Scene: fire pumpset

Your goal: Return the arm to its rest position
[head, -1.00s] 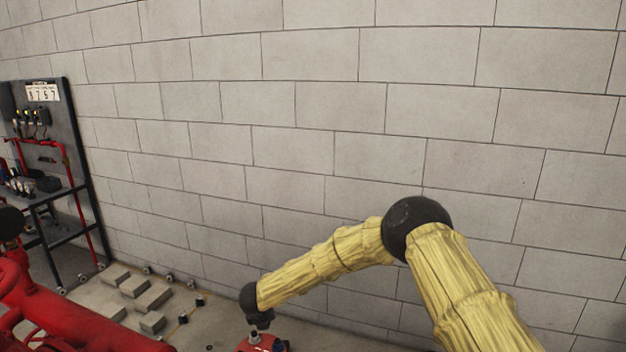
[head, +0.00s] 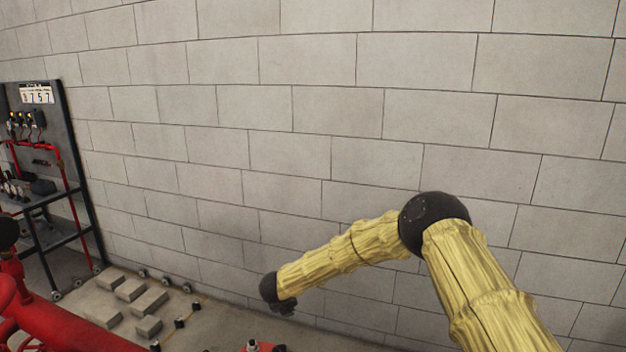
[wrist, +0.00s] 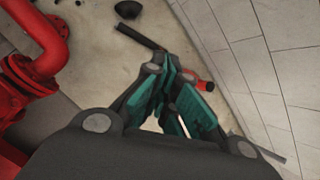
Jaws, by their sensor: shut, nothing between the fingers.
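My arm, in a yellow sleeve with black joints, is stretched out to the left in front of the block wall in the head view. My gripper (head: 282,306) is at its end, small and dark, above the floor. In the wrist view my gripper (wrist: 168,72) shows its teal and black fingers with the tips together and nothing held between them. The fingers point down toward the floor.
Red pipework (head: 60,318) stands at the lower left, with flanged pipe also in the wrist view (wrist: 35,65). A dark panel rack (head: 45,170) is at the far left. Grey blocks (head: 148,302) lie on the floor. The wall (head: 300,160) runs close behind my arm.

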